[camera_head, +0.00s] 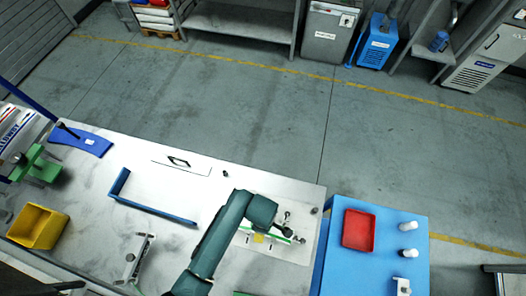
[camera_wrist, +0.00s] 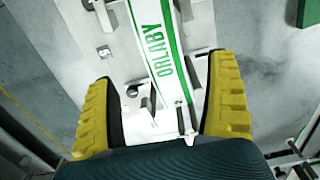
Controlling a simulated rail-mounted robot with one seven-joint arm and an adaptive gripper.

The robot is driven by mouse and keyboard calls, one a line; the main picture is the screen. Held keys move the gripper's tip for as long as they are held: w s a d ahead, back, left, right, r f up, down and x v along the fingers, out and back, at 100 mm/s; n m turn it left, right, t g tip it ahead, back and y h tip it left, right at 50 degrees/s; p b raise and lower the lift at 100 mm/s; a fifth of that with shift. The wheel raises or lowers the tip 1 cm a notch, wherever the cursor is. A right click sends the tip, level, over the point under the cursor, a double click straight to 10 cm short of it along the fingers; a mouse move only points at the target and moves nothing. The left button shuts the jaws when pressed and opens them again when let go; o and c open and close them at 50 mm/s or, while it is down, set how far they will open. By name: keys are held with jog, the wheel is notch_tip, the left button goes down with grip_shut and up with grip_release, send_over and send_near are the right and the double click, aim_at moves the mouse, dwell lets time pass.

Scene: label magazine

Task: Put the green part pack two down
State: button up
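A white strip with a green edge and green lettering "ORLABY" (camera_wrist: 165,60) runs between my fingers in the wrist view. It looks like the green part pack. My gripper (camera_wrist: 160,75) has its two yellow fingers wide apart, with clear gaps to the strip on both sides. In the head view my gripper (camera_head: 290,234) is low over a white plate at the table's right end. Green-edged strips (camera_head: 249,232) show beside it there, partly hidden by my arm. Whether the fingertips reach down to the strip's level, I cannot tell.
A blue stand (camera_head: 335,245) with a red tray (camera_head: 358,230) and several small white-topped items is at the right. A blue bar (camera_head: 155,211), a yellow bin (camera_head: 38,227) and a green fixture (camera_head: 35,162) occupy the left.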

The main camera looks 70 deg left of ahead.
notch_tip(320, 180, up, 13)
dwell(0.5)
jog(key=shift+r, duration=0.1)
jog(key=w+d+r+m+t+y, duration=0.2)
jog(key=w+r+m+t+y, duration=0.2)
jog(key=w+r+m+t, duration=0.9)
jog(key=w+d+r+m+t, duration=0.1)
jog(key=w+d+r+m, duration=0.3)
jog(key=r, duration=0.5)
jog(key=w+d+r+m, duration=0.2)
jog(key=w+d+r, duration=0.2)
jog(key=w+r, duration=0.3)
jog(key=s+d+r+m+t+h, duration=0.2)
jog(key=s+d+r+m+t, duration=0.1)
jog(key=r, duration=0.8)
jog(key=s+d+r+m+t+h, duration=0.2)
jog(key=s+d+r+m+t, duration=0.1)
jog(key=d+r+m+t, duration=0.2)
jog(key=d+r+m, duration=0.2)
jog(key=d+r, duration=0.2)
jog(key=r, duration=0.1)
jog(key=shift+d+r+h, duration=0.25)
jog(key=shift+r+h, duration=0.1)
jog(key=shift+h, duration=0.05)
